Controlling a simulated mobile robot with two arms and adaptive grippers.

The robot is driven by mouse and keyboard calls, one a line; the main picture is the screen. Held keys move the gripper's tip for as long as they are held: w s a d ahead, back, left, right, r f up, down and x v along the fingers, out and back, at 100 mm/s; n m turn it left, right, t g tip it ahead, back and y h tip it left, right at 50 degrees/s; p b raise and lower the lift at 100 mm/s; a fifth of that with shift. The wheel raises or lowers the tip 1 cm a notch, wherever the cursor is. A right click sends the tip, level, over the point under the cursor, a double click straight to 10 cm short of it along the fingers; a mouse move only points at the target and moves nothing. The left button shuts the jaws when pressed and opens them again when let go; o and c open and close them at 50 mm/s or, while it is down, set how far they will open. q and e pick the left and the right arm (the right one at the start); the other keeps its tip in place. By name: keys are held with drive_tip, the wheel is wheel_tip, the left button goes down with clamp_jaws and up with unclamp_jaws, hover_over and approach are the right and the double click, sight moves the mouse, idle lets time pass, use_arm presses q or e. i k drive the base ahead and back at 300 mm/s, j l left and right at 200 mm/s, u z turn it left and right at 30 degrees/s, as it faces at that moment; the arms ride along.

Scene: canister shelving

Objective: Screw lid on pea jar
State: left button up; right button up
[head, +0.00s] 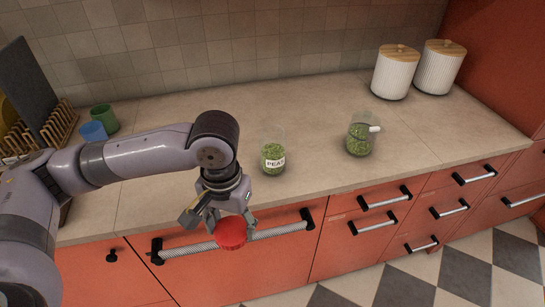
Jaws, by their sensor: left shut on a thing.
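The pea jar (273,158) is a clear jar with green peas and a white label reading PEAS. It stands upright on the countertop near the front edge, with no lid on it. My left gripper (231,228) is shut on a red lid (231,236) and holds it in front of the counter edge, left of and nearer than the jar. The lid is apart from the jar. My right gripper is not in view.
A second clear container with green contents (360,139) stands right of the jar. White canisters with wooden lids (396,72) are at the back right. A green cup (104,118), a blue cup (93,131) and a wooden rack (61,125) are at left.

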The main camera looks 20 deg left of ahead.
sight(272, 141)
drive_tip(key=i+j+z, duration=0.15)
drive_tip(key=j, duration=0.4)
drive_tip(key=i+j+z, duration=0.15)
drive_tip(key=j, duration=0.4)
drive_tip(key=j+z, duration=0.15)
drive_tip(key=j, duration=0.4)
